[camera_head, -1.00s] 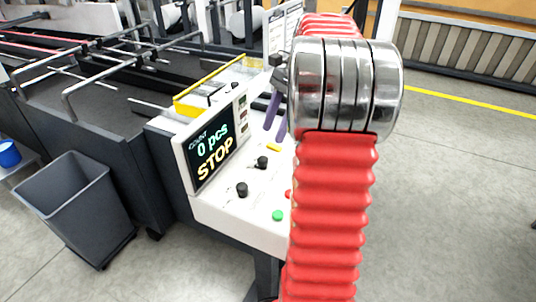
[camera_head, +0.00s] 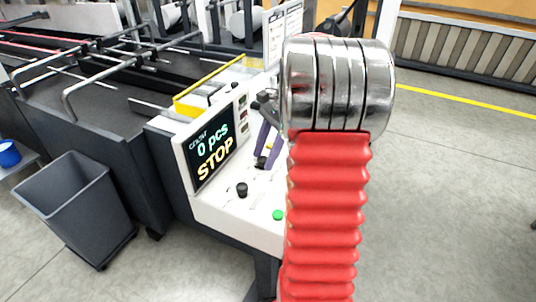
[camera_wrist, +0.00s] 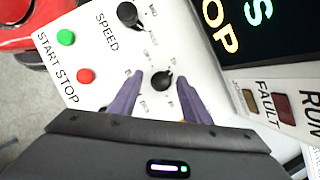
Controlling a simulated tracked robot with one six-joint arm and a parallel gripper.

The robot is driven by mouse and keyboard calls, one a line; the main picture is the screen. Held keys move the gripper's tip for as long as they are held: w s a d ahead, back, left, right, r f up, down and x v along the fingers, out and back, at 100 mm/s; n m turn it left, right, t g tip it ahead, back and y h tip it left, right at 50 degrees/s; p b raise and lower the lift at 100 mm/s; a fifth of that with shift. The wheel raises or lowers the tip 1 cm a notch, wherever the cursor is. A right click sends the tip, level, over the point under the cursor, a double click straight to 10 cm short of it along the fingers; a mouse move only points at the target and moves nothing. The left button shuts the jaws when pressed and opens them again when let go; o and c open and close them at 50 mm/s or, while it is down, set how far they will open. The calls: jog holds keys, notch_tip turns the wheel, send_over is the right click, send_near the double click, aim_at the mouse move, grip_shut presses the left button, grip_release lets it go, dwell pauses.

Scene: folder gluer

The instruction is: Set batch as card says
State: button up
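My gripper (camera_wrist: 160,85) is open, its purple fingers on either side of a black knob (camera_wrist: 164,79) with a printed number scale around it. Whether they touch the knob cannot be told; its name label is hidden. In the head view my gripper (camera_head: 264,145) is at that same knob (camera_head: 261,162). The display (camera_head: 212,149) reads COUNT 0 pcs and STOP. A printed card (camera_head: 285,33) hangs behind the panel; its text is too small to read.
The SPEED knob (camera_wrist: 128,14), green START button (camera_wrist: 66,37) and red STOP button (camera_wrist: 85,76) are on the same white panel. Indicator lamps (camera_wrist: 282,106) sit beside the display. A grey bin (camera_head: 72,205) stands left of the panel; the floor at right is clear.

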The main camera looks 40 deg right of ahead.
jog(key=c, duration=1)
jog(key=shift+n+g, duration=0.7)
jog(key=shift+n, duration=1.2)
jog(key=o, duration=0.8)
jog(key=shift+o, duration=1.2)
jog(key=shift+w, duration=0.1)
